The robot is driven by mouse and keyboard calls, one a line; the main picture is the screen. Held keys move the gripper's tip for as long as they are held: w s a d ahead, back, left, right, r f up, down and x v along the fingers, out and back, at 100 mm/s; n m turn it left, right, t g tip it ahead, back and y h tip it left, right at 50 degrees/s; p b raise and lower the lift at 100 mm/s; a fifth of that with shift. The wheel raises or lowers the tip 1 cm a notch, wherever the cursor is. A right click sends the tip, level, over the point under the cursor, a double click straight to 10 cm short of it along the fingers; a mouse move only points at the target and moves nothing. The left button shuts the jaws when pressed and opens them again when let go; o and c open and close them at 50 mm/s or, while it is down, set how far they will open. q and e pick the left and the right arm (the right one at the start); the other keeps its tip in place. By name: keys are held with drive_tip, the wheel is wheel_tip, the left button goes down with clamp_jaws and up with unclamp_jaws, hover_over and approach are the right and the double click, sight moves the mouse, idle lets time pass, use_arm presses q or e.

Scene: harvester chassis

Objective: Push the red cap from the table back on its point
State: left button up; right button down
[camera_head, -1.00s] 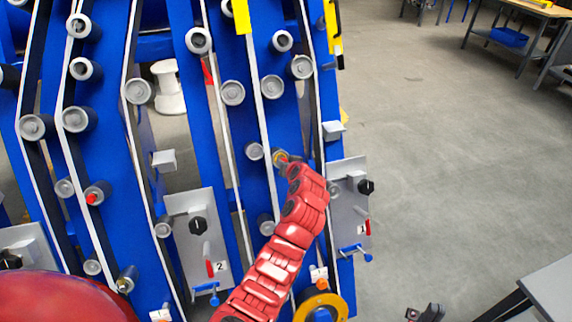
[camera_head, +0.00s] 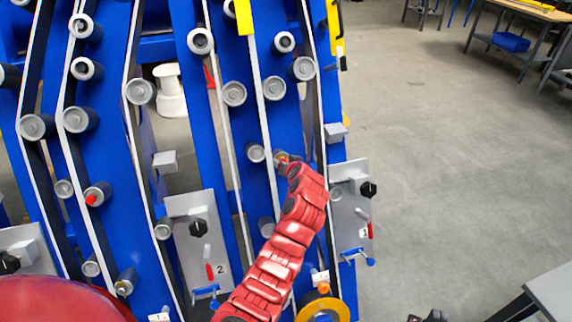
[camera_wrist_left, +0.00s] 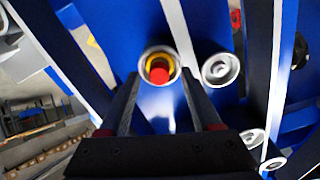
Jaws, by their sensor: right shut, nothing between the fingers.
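A red cap (camera_wrist_left: 160,75) shows in the left wrist view inside a yellow ring at the end of a grey roller (camera_wrist_left: 146,61). My left gripper (camera_wrist_left: 159,80) is open, its two dark fingers apart on either side of this roller end. I cannot tell whether they touch it. In the head view, my red left arm reaches up to the blue chassis (camera_head: 232,185) and mostly hides this spot. Another red tip (camera_head: 91,199) sits on a roller further left. My right gripper (camera_head: 428,316) is at the bottom edge, partly cut off, shut and empty.
Several grey rollers and white belts cover the chassis. Grey plates with black knobs (camera_head: 198,228) and (camera_head: 368,189) flank my left arm. A grey table corner (camera_head: 555,285) is at the lower right.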

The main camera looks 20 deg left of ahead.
use_arm(q)
drive_tip(key=b+v, duration=0.2)
drive_tip(key=v, duration=1.5)
drive_tip(key=shift+b, duration=0.35)
drive_tip(key=shift+s+d+r, duration=0.1)
